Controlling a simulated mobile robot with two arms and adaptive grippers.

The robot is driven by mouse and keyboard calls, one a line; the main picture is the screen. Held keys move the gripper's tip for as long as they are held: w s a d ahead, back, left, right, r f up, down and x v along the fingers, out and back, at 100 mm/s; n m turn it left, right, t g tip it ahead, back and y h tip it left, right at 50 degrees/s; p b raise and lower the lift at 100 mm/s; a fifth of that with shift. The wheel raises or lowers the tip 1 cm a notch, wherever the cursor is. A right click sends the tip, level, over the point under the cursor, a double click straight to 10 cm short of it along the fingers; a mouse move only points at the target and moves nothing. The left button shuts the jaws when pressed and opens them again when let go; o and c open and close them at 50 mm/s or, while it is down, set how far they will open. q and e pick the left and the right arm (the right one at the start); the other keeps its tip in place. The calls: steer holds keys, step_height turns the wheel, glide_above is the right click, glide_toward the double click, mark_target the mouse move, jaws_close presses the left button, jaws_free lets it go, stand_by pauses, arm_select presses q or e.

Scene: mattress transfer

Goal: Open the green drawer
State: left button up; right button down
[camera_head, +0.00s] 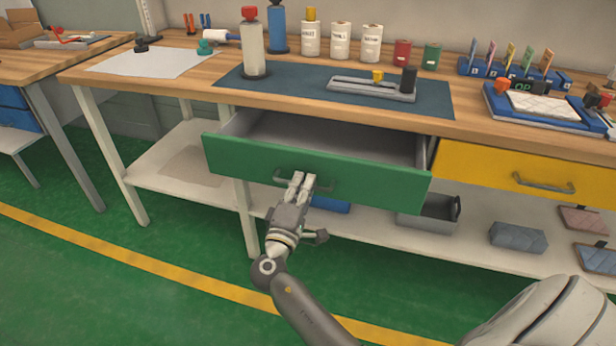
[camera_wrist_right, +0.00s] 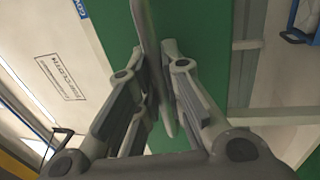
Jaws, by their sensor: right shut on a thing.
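The green drawer (camera_head: 375,185) hangs pulled out from under the workbench, and its grey inside shows in the head view. Its front also shows in the right wrist view (camera_wrist_right: 205,25). My right gripper (camera_head: 303,184) is at the middle of the drawer front, shut on the drawer's bar handle (camera_head: 283,180). In the right wrist view the handle (camera_wrist_right: 152,45) runs between the fingers of the gripper (camera_wrist_right: 158,95). The drawer appears empty as far as I can see. My left gripper is not in view.
A yellow drawer (camera_head: 480,168) beside it is shut. The wooden bench top (camera_head: 130,75) carries bottles, white jars and a blue mat (camera_head: 240,78). A lower shelf (camera_head: 165,165) holds a grey bin (camera_head: 425,218) and a grey-blue block (camera_head: 518,238). Green floor in front is clear.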

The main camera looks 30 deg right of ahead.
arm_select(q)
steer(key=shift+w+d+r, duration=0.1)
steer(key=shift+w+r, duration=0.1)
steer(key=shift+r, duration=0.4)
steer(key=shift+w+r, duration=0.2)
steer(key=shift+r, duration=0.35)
arm_select(e)
steer(key=r+v, duration=0.1)
steer(key=v, duration=0.5)
steer(key=shift+s+a, duration=0.35)
steer(key=c, duration=1.5)
jaws_free()
steer(key=v, duration=1.2)
